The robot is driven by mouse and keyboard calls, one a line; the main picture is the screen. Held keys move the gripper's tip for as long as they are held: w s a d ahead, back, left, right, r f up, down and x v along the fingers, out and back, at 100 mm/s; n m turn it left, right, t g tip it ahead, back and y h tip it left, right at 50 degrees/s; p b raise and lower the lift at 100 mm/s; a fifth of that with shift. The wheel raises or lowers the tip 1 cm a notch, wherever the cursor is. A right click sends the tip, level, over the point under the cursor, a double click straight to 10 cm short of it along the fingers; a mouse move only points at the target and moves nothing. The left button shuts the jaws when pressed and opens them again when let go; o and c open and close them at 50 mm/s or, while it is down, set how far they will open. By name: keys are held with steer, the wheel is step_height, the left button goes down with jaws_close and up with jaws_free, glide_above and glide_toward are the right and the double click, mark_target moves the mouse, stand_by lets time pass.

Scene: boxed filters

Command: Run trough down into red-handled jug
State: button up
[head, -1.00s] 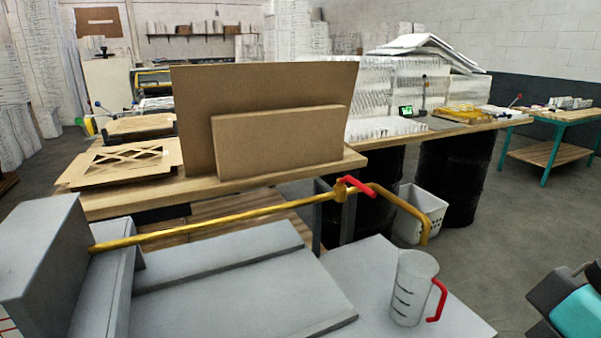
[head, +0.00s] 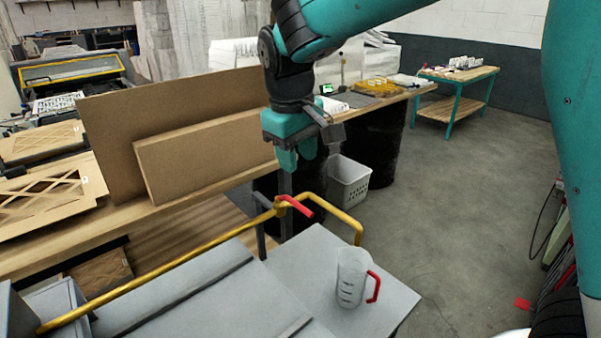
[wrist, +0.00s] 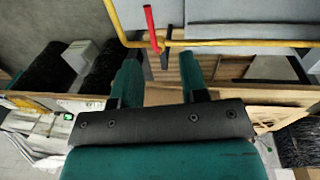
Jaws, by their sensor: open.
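A clear jug (head: 350,278) with a red handle (head: 374,287) stands upright on a grey surface (head: 315,262). It looks empty. A yellow pipe (head: 180,261) runs beside the grey trough (head: 205,305) and bends down at a spout (head: 358,238) above the jug. No flow shows from the spout. A red lever (head: 295,206) sits on the pipe; in the wrist view the lever (wrist: 151,28) lies crosswise to the pipe (wrist: 230,43). My gripper (head: 297,168) is open and empty, above the lever and apart from it. In the wrist view my gripper (wrist: 160,62) shows both fingers pointing towards the pipe.
Brown boards (head: 205,155) stand on a wooden bench (head: 150,218) close left of my gripper. A white basket (head: 348,180) and dark drums (head: 385,147) stand behind. A teal-legged table (head: 458,75) is farther back.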

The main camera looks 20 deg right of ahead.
steer(key=w+r+p, duration=0.1)
steer(key=w+r, duration=0.1)
steer(key=w, duration=0.1)
steer(key=p, duration=0.5)
glide_toward(303, 207)
steer(key=shift+m+h, duration=0.3)
steer(key=shift+h, duration=0.1)
steer(key=f, duration=0.8)
steer(key=shift+w+d+f, duration=0.3)
steer(key=shift+w+d, duration=0.05)
steer(key=shift+w, duration=0.05)
steer(key=shift+c, duration=0.2)
jaws_close()
